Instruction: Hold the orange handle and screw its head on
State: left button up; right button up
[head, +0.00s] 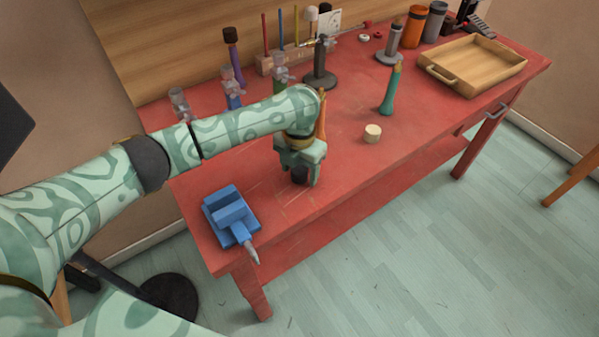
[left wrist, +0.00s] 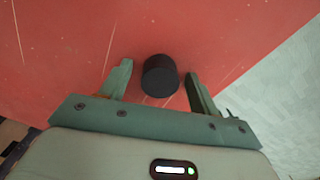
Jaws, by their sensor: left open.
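The orange handle (head: 322,122) stands upright on the red table, partly hidden behind my left wrist in the head view. A black cylindrical head (head: 299,176) stands on the table below my left gripper (head: 298,178). In the left wrist view the black head (left wrist: 160,76) is between the fingertips of the open left gripper (left wrist: 157,75), with a gap visible on each side. Whether this head belongs to the orange handle I cannot tell. A short cream cylinder (head: 373,133) stands to the right. My right gripper is not in view.
A blue vise-like block (head: 231,215) sits at the table's front left corner. A teal handle (head: 390,90) stands upright behind the cream cylinder. A wooden tray (head: 440,75) is at the right. Bottles, stands and a tool rack line the back. The front middle of the red table (head: 370,165) is clear.

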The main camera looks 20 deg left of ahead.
aim_at(299, 169)
pick_arm(q)
jog(key=c, duration=1.1)
jog(key=shift+o, duration=0.2)
jog(key=shift+r, duration=0.6)
notch_tip(299, 169, up, 3)
jog(key=shift+f+p, duration=0.2)
jog(key=shift+p, duration=0.65)
jog(key=s+d+r+p, duration=0.1)
jog(key=d+r+p, duration=0.1)
jog(key=d+r, duration=0.2)
jog(key=s+d+r+p, duration=0.2)
jog(key=d+r, duration=0.3)
jog(key=d, duration=0.4)
jog(key=shift+s+d+p, duration=0.25)
jog(key=shift+d+p, duration=0.05)
jog(key=shift+p, duration=0.25)
jog(key=shift+r, duration=0.1)
